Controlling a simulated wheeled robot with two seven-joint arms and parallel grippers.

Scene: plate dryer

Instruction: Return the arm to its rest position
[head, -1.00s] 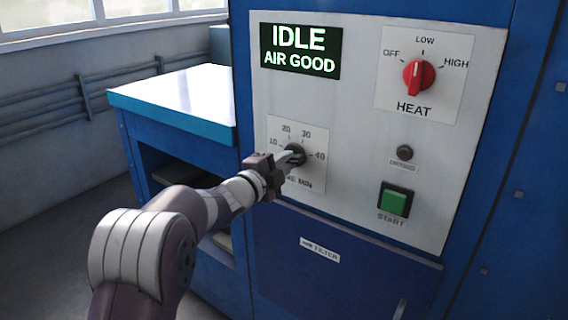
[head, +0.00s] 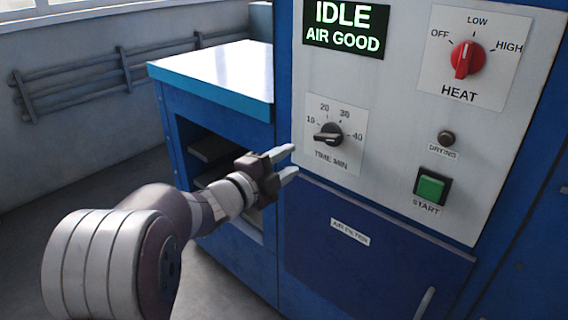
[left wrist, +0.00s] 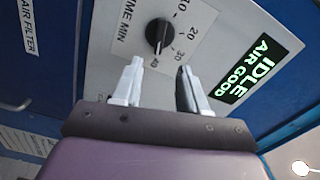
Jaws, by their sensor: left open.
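My left arm comes in from the lower left in the head view. Its gripper (head: 286,163) is open and empty, in front of the machine below and left of the time knob (head: 328,134). My right gripper is not in view.
The blue dryer's panel holds the red heat knob (head: 467,59), the green start button (head: 431,187) and a display (head: 346,27) reading IDLE, AIR GOOD. Below is the air filter door (head: 375,245) with a handle. A blue bench (head: 215,70) with open shelves stands at left.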

